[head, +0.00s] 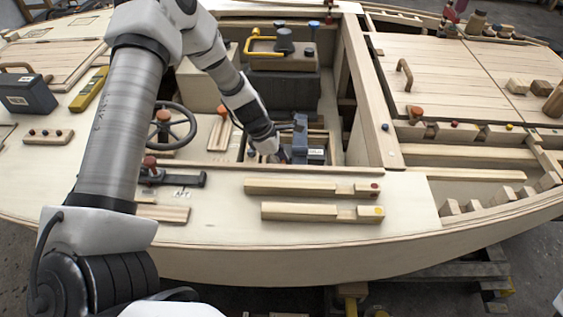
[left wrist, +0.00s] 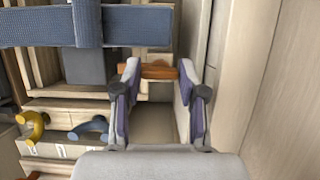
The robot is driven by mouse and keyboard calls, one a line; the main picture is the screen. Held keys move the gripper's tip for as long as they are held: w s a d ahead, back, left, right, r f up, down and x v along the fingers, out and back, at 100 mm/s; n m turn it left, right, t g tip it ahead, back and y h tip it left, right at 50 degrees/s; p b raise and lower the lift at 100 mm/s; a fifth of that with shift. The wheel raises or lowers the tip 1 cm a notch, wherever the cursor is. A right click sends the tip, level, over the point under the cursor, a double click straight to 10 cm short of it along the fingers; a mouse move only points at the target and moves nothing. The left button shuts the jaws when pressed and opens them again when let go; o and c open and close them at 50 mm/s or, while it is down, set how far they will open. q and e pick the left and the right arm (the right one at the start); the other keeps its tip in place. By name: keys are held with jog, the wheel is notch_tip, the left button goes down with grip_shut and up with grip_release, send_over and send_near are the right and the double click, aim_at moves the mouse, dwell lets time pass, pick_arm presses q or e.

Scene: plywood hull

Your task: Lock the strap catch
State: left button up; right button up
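My left gripper (head: 280,155) reaches down into the open cockpit, beside a dark box with a blue strap (head: 300,135). In the left wrist view, its two fingers (left wrist: 158,80) stand wide apart. An orange-brown wooden bar (left wrist: 159,72), perhaps part of the strap catch, lies across the gap between the fingertips. I cannot tell whether the fingers touch it. The broad blue strap (left wrist: 40,27) crosses the top of the wrist view, with a second band crossing it. I cannot make out clearly whether the catch is locked. My right gripper is out of view.
A steering wheel (head: 174,126) stands left of my gripper, and a black latch (head: 172,178) lies on the near deck. Two wooden bars (head: 322,212) lie on that deck. In the wrist view, yellow (left wrist: 34,128) and blue (left wrist: 90,129) handles are to the left; a pale wall (left wrist: 235,75) is close right.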

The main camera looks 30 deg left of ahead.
pick_arm(q)
jog(key=shift+m, duration=0.3)
jog(key=m+g+p, duration=0.1)
jog(key=m+p, duration=0.1)
jog(key=m, duration=0.1)
jog(key=shift+w+r, duration=0.1)
jog(key=m, duration=0.2)
jog(key=m+g+p, duration=0.1)
jog(key=shift+w+m+g+h, duration=0.1)
jog(key=shift+m+g+h, duration=0.2)
jog(key=shift+m, duration=0.1)
jog(key=m+g, duration=0.1)
jog(key=m, duration=0.1)
jog(key=m+g, duration=0.1)
jog(key=m, duration=0.2)
jog(key=shift+w, duration=0.1)
jog(key=m+y, duration=0.1)
jog(key=m, duration=0.2)
jog(key=m+g+y, duration=0.1)
jog(key=m, duration=0.1)
jog(key=shift+m, duration=0.4)
jog(key=o, duration=1.2)
jog(key=shift+c, duration=0.2)
